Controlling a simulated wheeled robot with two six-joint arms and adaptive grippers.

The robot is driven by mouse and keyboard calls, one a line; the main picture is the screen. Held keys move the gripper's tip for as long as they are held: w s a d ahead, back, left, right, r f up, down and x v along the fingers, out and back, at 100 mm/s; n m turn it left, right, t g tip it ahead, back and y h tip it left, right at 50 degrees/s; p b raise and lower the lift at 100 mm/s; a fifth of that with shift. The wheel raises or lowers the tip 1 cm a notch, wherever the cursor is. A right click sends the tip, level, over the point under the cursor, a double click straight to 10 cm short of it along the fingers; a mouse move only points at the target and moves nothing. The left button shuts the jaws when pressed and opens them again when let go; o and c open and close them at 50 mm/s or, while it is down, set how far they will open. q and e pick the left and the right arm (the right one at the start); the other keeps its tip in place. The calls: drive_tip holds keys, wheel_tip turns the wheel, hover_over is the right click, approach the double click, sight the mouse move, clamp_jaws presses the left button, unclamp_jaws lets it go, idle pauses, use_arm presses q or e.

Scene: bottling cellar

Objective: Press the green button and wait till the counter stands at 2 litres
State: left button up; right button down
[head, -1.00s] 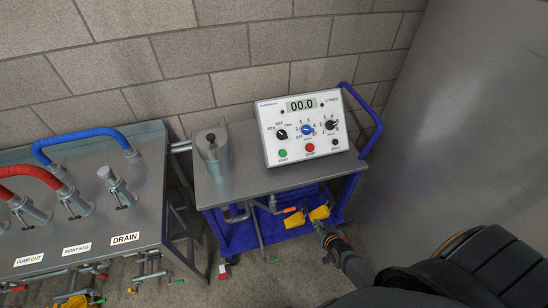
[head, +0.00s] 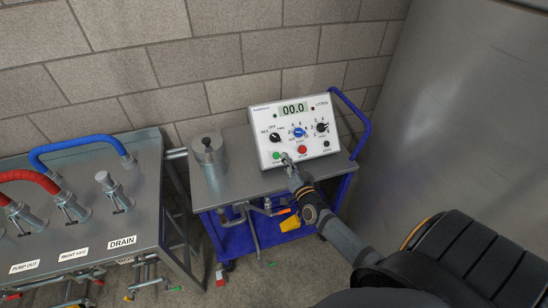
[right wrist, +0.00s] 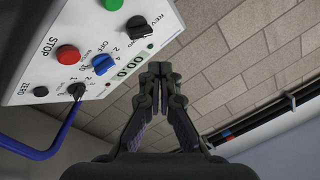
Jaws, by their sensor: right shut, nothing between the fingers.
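The white control box (head: 290,113) stands on a steel-topped cart. Its counter (head: 294,108) reads 00.0. The green button (head: 276,155) is at the lower left of the panel, the red button (head: 302,150) to its right. My right gripper (head: 287,161) is shut and empty, its tips just beside the green button in the head view. In the right wrist view the green button (right wrist: 113,4) is at the top edge, left of the shut fingertips (right wrist: 160,70); contact does not show. My left gripper is not in view.
The box also has black and blue knobs (head: 298,132). A steel cylinder (head: 208,150) stands left of it on the cart (head: 228,188). A steel bench (head: 145,185) with red and blue hoses is at the left. A brick wall (head: 170,50) is behind, a grey surface (head: 445,90) at right.

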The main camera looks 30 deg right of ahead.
sight(276, 156)
drive_tip(key=w+d+f+b, duration=0.1)
drive_tip(key=w+f+b, duration=0.5)
drive_tip(key=b, duration=0.2)
drive_tip(key=shift+w+d, duration=0.25)
drive_tip(key=shift+d, duration=0.05)
drive_tip(key=shift+b, duration=0.3)
idle(1.1)
drive_tip(key=shift+w+d+f, duration=0.1)
drive_tip(key=shift+w+f, duration=0.15)
drive_tip(key=shift+w, duration=0.05)
